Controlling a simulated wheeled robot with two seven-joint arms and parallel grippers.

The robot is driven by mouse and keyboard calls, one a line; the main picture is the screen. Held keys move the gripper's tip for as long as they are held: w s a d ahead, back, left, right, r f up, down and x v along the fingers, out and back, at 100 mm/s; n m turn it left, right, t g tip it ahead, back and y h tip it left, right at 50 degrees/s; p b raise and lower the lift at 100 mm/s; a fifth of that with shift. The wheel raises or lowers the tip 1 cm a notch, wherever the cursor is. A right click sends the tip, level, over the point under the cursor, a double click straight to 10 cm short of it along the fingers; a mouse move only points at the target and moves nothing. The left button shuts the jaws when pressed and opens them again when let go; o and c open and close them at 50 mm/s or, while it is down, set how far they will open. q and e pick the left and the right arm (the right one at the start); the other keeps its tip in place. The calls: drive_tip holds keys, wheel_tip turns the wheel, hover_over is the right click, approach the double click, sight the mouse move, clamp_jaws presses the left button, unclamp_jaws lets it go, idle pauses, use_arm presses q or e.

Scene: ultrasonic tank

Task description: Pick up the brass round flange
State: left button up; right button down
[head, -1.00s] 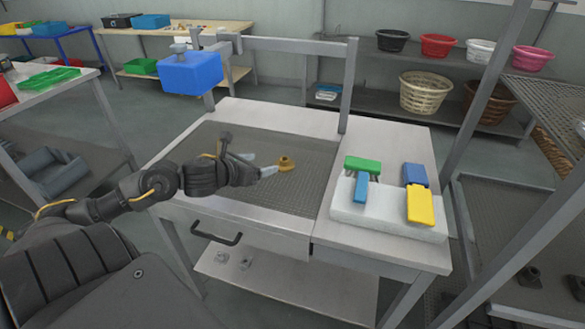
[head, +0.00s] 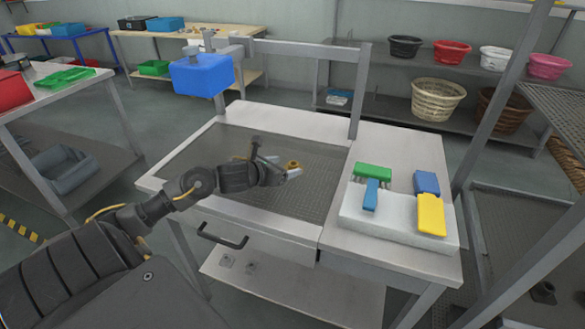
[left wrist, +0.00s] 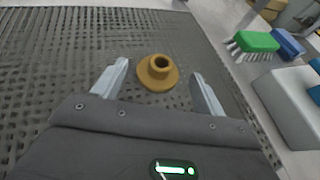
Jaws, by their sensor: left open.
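The brass round flange (head: 293,165) sits on the dark perforated mesh surface (head: 220,143) of the bench. In the left wrist view the flange (left wrist: 158,73) shows its round base and raised hollow hub, upright. My left gripper (head: 285,169) reaches in from the left, low over the mesh. In the left wrist view the left gripper (left wrist: 160,85) is open, with one pale finger on each side of the flange and a gap to both. The flange lies around the fingertip line and slightly beyond it. My right gripper is not in view.
A blue box (head: 201,75) hangs on the grey frame at the back left. The mesh left of my arm is clear.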

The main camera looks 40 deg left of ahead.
sight(290, 166)
use_arm(q)
drive_tip(key=p+x, duration=0.1)
drive_tip(key=x, duration=0.4)
drive_tip(key=shift+s+d, duration=0.15)
clamp_jaws()
